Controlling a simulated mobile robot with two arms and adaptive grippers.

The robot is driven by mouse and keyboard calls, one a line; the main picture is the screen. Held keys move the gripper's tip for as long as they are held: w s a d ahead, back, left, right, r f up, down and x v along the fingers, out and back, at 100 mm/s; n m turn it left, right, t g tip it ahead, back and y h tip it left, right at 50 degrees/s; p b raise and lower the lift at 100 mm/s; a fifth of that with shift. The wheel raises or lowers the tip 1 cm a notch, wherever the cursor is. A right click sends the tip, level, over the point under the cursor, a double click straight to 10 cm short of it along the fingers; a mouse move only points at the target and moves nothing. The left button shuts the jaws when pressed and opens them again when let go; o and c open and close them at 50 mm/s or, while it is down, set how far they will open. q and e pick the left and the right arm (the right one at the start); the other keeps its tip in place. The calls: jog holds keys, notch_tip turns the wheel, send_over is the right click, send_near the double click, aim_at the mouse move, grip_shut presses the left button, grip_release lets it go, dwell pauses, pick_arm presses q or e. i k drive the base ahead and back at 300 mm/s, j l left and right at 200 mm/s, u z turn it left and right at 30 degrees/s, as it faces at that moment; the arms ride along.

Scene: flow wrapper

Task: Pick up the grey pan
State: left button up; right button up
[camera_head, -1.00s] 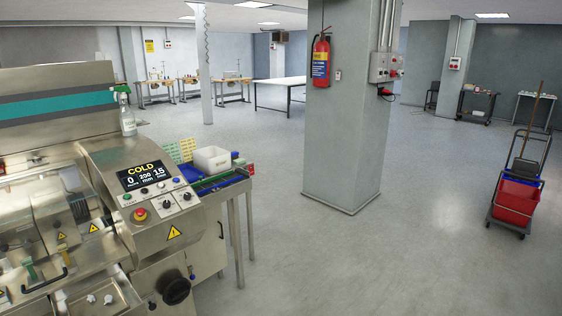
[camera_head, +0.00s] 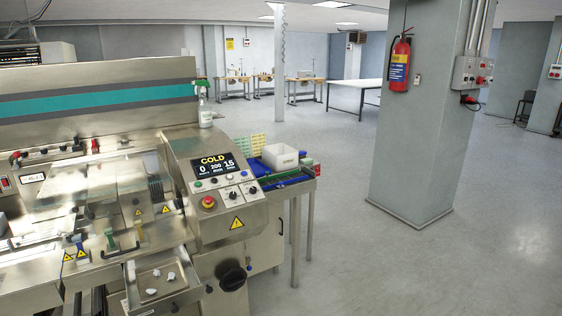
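A shallow grey metal pan (camera_head: 186,284) is at the lower left, at the front of the flow wrapper (camera_head: 100,95) below its control panel. Several small whitish scraps (camera_head: 172,277) lie in it. Its near edge is close to the bottom of the picture. Neither of my grippers is in view.
The control panel (camera_head: 220,190) reads COLD. A narrow conveyor table (camera_head: 290,187) with a white bin (camera_head: 279,156) stands to its right. A spray bottle (camera_head: 204,104) stands on the machine. A grey pillar (camera_head: 420,140) carries a fire extinguisher (camera_head: 400,64). Open floor (camera_head: 400,265) lies right of the machine.

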aim_at(145, 279)
jog(key=i+j+z, duration=0.1)
jog(key=j+z, duration=0.9)
